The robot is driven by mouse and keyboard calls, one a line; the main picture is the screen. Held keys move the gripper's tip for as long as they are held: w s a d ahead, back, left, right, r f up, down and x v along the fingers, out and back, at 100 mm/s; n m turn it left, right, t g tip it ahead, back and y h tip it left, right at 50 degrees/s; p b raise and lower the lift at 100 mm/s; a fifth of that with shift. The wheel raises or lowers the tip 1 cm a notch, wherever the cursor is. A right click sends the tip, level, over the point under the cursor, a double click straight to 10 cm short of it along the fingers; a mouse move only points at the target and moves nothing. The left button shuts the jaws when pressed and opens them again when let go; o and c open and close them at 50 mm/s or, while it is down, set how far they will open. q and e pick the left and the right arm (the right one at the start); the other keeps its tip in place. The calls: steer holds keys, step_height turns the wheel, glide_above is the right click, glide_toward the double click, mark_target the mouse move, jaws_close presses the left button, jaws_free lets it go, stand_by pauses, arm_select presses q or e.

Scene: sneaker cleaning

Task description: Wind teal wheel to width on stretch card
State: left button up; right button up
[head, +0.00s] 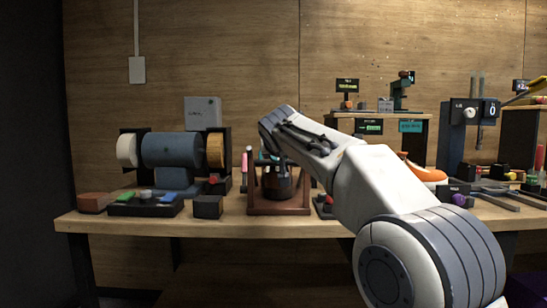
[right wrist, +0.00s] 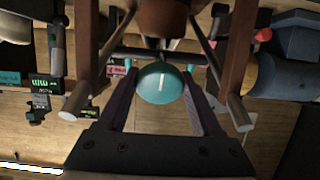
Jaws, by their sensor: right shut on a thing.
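The teal wheel (right wrist: 161,84) is a round knob with a white mark on its face, in the right wrist view. My right gripper (right wrist: 160,76) is shut on it, with one dark finger on each side. In the head view my right arm reaches over the wooden stand (head: 279,211), which holds a dark, rounded body (head: 276,184). There the wheel is mostly hidden by my wrist. A small teal card (head: 411,126) stands on the shelf front at the right; I cannot tell whether it is the stretch card. My left gripper is not in view.
A blue bench grinder (head: 172,149) stands at the left, behind a dark tray (head: 146,205) and a brown block (head: 95,202). An orange shoe (head: 425,173) and a blue press (head: 459,130) are at the right. A strip of bare table (head: 210,226) runs along the front edge.

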steer(key=shift+f, duration=0.15)
steer(key=o, duration=1.3)
steer(key=shift+d, duration=0.1)
steer(key=shift+s, duration=0.1)
steer(key=v, duration=1)
steer(key=shift+s+b, duration=0.1)
steer(key=shift+b, duration=0.2)
